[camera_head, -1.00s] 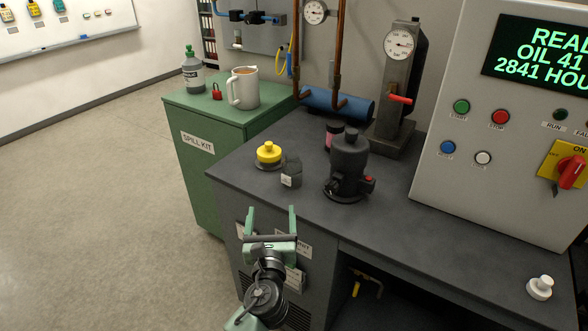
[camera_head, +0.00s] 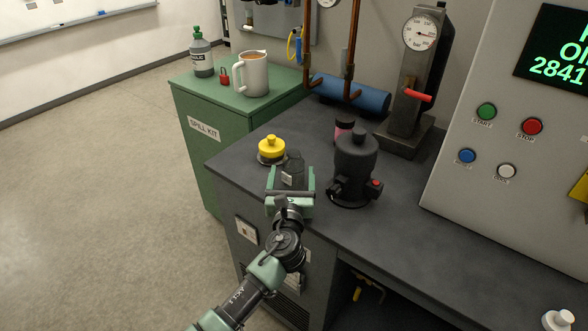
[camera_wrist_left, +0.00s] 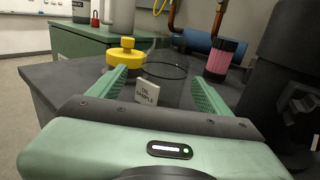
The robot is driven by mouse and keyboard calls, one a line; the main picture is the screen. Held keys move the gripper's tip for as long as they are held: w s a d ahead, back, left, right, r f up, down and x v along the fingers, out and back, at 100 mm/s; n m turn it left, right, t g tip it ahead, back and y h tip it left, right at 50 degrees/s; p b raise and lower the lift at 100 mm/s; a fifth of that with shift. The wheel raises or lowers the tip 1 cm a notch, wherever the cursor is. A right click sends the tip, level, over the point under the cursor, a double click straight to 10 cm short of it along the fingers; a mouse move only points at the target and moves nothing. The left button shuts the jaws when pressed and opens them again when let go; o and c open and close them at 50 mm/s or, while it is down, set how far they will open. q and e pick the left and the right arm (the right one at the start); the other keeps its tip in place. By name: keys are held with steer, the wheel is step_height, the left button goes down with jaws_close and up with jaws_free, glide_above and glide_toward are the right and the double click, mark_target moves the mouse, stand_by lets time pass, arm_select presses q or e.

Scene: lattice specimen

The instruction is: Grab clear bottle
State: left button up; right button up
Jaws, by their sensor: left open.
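The clear bottle (camera_head: 294,166) is a see-through, dark-looking container with a small white label, standing near the left end of the dark bench. In the left wrist view the clear bottle (camera_wrist_left: 172,92) shows a round dark rim and a tilted-looking label reading "OIL SAMPLE". My left gripper (camera_head: 290,180) is open, with its green fingers on either side of the bottle. In the left wrist view the gripper (camera_wrist_left: 158,80) has the bottle between its fingers; I cannot tell whether either finger touches it. My right gripper is not in view.
A yellow-topped item (camera_head: 271,148) stands just behind left, and a black pump-like device (camera_head: 354,165) stands close on the right. A pink jar with a black lid (camera_wrist_left: 225,60) is behind right. A mug (camera_head: 254,75) and a green-capped bottle (camera_head: 202,55) stand on the green cabinet.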

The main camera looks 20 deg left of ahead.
arm_select(q)
steer(key=shift+w, duration=0.4)
steer(key=x, duration=0.4)
steer(key=shift+w+r, duration=0.15)
steer(key=shift+w, duration=0.25)
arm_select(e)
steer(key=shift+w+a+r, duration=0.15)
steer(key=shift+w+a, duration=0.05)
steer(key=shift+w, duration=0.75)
arm_select(q)
steer(key=c, duration=1.4)
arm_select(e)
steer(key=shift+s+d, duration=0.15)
